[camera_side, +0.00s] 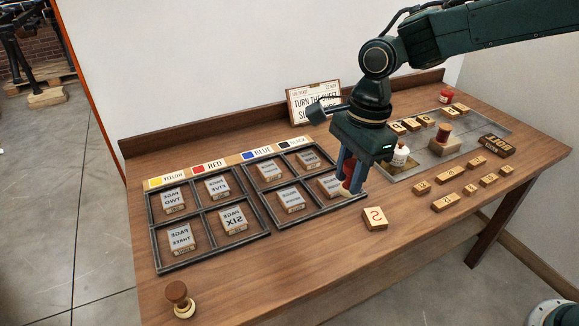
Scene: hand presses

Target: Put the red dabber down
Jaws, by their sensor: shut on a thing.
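My gripper (350,180) is at the right end of the page-block tray, shut on the red dabber (348,168). Only part of the dabber shows between the fingers, as a dark red body, with a pale piece low at the fingertips. The dabber is over or near the tray's right front corner compartment, and partly covers the page block there. I cannot tell whether its lower end touches anything.
A divided dark tray (212,203) holds several page blocks. Behind it lies a colour strip (220,163). A brown-knobbed piece (178,298) stands front left. The front middle is clear.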

